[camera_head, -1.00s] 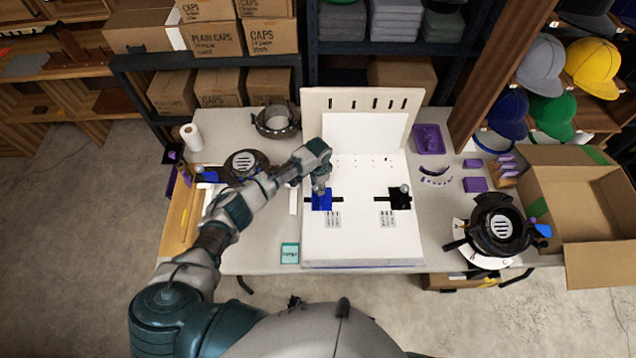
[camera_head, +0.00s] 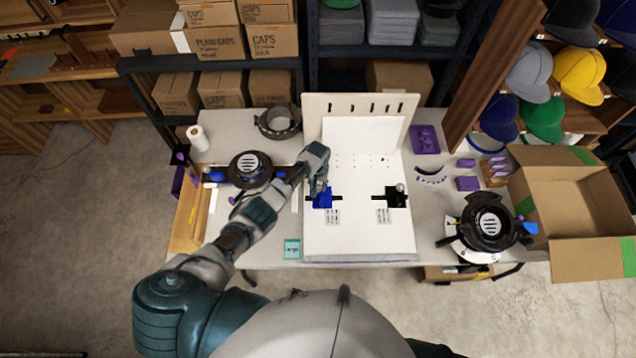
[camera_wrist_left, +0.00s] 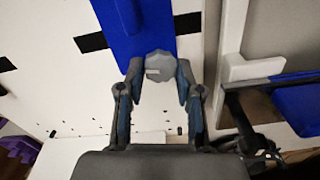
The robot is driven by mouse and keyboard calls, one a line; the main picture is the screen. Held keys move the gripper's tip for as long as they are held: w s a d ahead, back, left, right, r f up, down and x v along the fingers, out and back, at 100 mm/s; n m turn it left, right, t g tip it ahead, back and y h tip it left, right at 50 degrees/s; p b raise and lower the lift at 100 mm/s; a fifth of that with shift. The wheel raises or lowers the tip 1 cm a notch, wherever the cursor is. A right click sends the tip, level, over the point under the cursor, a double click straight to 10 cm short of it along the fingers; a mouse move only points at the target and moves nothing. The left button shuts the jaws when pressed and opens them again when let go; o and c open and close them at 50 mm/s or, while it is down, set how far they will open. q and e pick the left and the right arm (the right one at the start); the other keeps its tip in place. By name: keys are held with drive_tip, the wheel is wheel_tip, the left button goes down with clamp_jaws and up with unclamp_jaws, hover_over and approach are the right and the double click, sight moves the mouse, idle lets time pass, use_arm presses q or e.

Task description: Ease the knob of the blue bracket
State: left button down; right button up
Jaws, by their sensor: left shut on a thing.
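The blue bracket (camera_head: 322,201) is mounted on the left of the white board (camera_head: 357,230), over a black slot strip. In the left wrist view the blue bracket (camera_wrist_left: 128,28) runs up from a grey faceted knob (camera_wrist_left: 159,66). My left gripper (camera_head: 320,186) is at the bracket's upper end. In the left wrist view my left gripper's fingers (camera_wrist_left: 159,84) sit one on each side of the knob, shut on it. A black bracket (camera_head: 396,198) with a round grey knob stands to the right. My right gripper is not in view.
The table (camera_head: 275,150) carries a black ring device on the left (camera_head: 250,170) and another on the right (camera_head: 487,222). Purple parts (camera_head: 425,140) lie right of the board. An open cardboard box (camera_head: 575,205) stands at the right edge.

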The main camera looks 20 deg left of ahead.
sight(318, 186)
use_arm(q)
drive_tip(key=shift+n, duration=0.7)
drive_tip(key=c, duration=1)
unclamp_jaws()
drive_tip(key=shift+c, duration=0.2)
wheel_tip(318, 186, up, 12)
drive_tip(key=shift+f, duration=0.15)
